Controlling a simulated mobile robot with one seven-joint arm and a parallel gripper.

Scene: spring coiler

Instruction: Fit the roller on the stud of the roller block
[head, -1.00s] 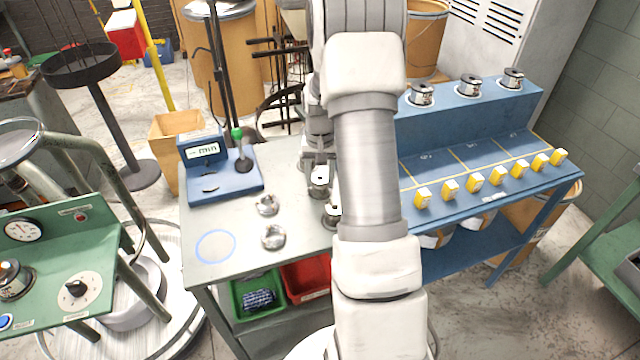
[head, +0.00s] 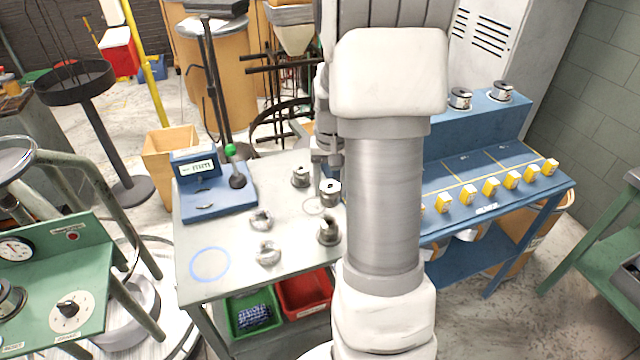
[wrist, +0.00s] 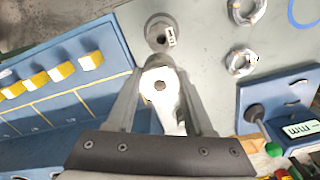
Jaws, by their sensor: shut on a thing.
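My gripper (head: 328,172) is shut on a small steel roller (head: 330,190) with a dark centre hole, held above the grey table. In the wrist view the shiny roller (wrist: 161,88) sits between the two fingers (wrist: 160,98). A dark grey round piece (head: 329,232), which looks like the roller block, stands on the table just in front of the held roller. In the wrist view the block (wrist: 160,30) lies beyond the fingertips, apart from the roller, with a small white label.
Two shiny ring-like parts (head: 262,219) (head: 267,252) lie to the left. Another steel piece (head: 301,177) stands behind. A blue gauge (head: 215,190) is at the back left. A blue bench (head: 470,165) with yellow blocks is right. The table's front left, by the blue circle, is clear.

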